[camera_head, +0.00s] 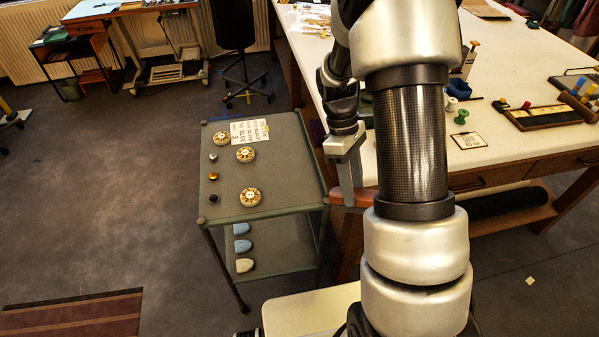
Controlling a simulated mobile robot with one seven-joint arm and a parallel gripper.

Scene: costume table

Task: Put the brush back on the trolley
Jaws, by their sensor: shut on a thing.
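The trolley (285,195) stands left of the work table, with a grey-green top and a lower shelf. My gripper (348,188) points down beside the trolley's right edge, between it and the table. It is shut on a reddish-brown thing, which looks like the brush (349,198). Only part of the brush shows; my arm hides its right end, and I cannot see any bristles. Whether the brush touches the trolley's edge I cannot tell.
The trolley top holds several round patterned pieces (250,197), small knobs (212,177) and printed cards (249,131). Tailor's-chalk-like pieces (242,246) lie on the lower shelf. The white work table (475,175) stands right. The trolley top's right front is clear.

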